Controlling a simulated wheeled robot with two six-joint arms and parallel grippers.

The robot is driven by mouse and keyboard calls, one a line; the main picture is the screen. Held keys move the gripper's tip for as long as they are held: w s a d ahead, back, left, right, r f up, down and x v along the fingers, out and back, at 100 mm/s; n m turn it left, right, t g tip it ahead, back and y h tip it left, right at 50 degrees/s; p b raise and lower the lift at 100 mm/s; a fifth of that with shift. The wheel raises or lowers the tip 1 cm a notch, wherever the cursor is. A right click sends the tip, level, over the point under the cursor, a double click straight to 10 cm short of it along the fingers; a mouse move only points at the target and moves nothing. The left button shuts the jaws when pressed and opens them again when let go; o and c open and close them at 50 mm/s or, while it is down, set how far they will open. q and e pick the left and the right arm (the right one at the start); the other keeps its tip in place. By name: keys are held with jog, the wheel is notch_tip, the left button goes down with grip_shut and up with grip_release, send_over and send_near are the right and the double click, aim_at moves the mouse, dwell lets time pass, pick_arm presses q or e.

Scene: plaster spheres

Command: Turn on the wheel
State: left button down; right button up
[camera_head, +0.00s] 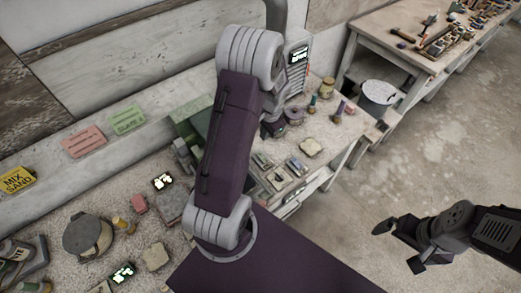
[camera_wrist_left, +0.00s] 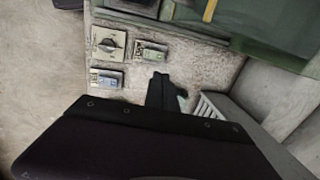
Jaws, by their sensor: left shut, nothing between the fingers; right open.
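In the left wrist view, a square plate with a round knob (camera_wrist_left: 108,43) sits on a pale, worn surface. Two small switch boxes lie close by, one to the right (camera_wrist_left: 150,52) and one below (camera_wrist_left: 106,78). My left gripper (camera_wrist_left: 164,92) is shut and empty, just below the right box in the picture; contact cannot be told. In the head view its dark end (camera_head: 273,128) is partly covered by my arm. My right gripper (camera_head: 395,243) is open and empty over the floor at right. I cannot clearly make out a wheel.
The workbench (camera_head: 345,135) carries small plates and jars, with a grey vented box (camera_head: 297,62) at its back. A bucket (camera_head: 378,97) stands beyond its right end. A second table (camera_head: 400,50) with tools is at the upper right. Floor at right is clear.

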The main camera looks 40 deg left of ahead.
aim_at(260, 154)
pick_arm(q)
jog(key=f, duration=0.4)
jog(key=a+f, duration=0.1)
jog(key=f, duration=0.4)
jog(key=a+f, duration=0.1)
jog(key=f, duration=0.3)
jog(key=shift+w+a+f, duration=0.2)
jog(key=shift+w+f, duration=0.15)
